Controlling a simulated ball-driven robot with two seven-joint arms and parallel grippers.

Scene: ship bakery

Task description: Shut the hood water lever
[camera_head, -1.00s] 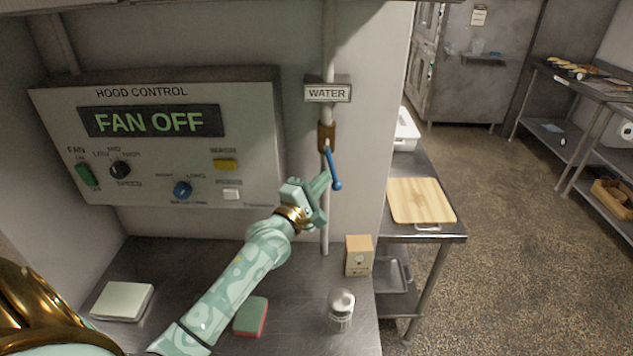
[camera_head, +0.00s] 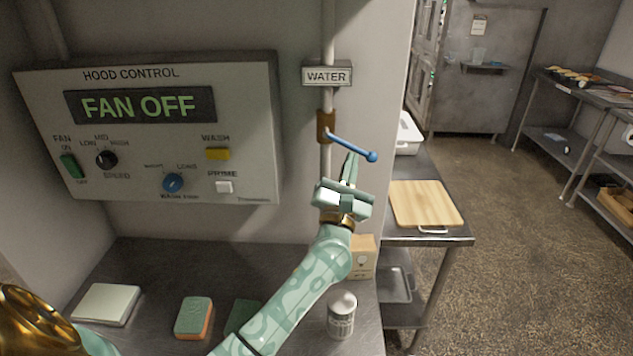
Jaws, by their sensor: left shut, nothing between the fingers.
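The blue water lever (camera_head: 352,147) sticks out from a brass valve (camera_head: 325,126) on the vertical pipe, below the WATER sign (camera_head: 327,76). The lever points right and slightly down, away from the line of the pipe. My left gripper (camera_head: 351,158) is shut and empty, its fingertips pointing up just below the lever's outer half. I cannot tell whether the fingertips touch the lever. My right gripper is not in view.
The hood control panel (camera_head: 240,110) reads FAN OFF on the left wall. Below, the steel counter holds a sponge (camera_head: 194,317), a shaker (camera_head: 341,316), a small box (camera_head: 364,258) and a white block (camera_head: 106,304). A cutting board (camera_head: 426,204) lies on the table at right.

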